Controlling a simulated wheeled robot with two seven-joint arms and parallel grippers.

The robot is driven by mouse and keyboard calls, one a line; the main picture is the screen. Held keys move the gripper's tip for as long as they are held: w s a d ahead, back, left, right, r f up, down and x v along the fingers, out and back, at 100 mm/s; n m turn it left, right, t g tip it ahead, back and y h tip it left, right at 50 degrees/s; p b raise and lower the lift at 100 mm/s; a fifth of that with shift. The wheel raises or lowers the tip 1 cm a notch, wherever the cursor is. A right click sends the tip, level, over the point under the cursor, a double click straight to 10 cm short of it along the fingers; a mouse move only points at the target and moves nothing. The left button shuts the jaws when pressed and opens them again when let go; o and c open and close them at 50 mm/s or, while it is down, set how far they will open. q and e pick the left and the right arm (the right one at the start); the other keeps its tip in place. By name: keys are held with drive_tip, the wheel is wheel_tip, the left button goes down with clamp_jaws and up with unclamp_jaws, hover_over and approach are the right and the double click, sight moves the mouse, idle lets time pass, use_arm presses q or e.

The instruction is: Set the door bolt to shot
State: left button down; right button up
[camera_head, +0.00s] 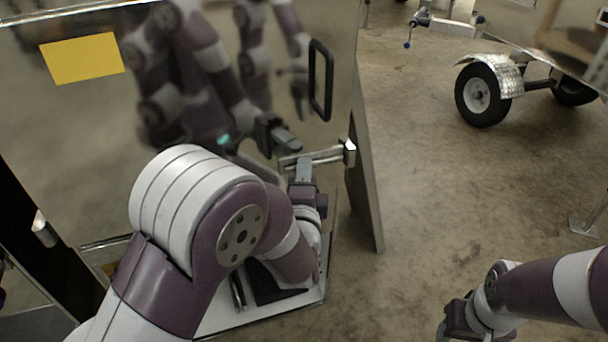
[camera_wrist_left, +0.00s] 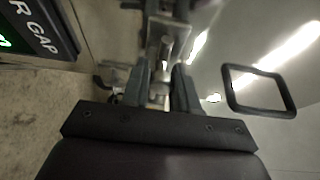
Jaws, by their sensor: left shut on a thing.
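The shiny metal door (camera_head: 90,130) carries a door bolt (camera_head: 325,155), a horizontal silver bar near the door's right edge. A block at the bar's right end sits at that edge. My left gripper (camera_head: 303,172) is at the bolt from below, shut on part of it. In the left wrist view, the two fingers (camera_wrist_left: 161,88) stand close on either side of a small metal piece of the bolt (camera_wrist_left: 161,72). The fingers hide part of the bolt. My right gripper (camera_head: 455,322) is low at the right, away from the door; its fingers are not visible.
A black pull handle (camera_head: 320,80) is on the door above the bolt, and it also shows in the left wrist view (camera_wrist_left: 258,92). A yellow label (camera_head: 82,59) is at the upper left. A wheeled trailer (camera_head: 484,92) stands behind right. The concrete floor between is clear.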

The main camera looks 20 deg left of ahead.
sight(323, 163)
use_arm(q)
drive_tip(key=w+d, duration=0.1)
drive_tip(key=w+d+p, duration=0.1)
drive_tip(key=d, duration=0.1)
drive_tip(key=c, duration=1.3)
unclamp_jaws()
drive_tip(key=o, duration=0.4)
drive_tip(key=shift+w+d, duration=0.1)
drive_tip(key=shift+d, duration=0.05)
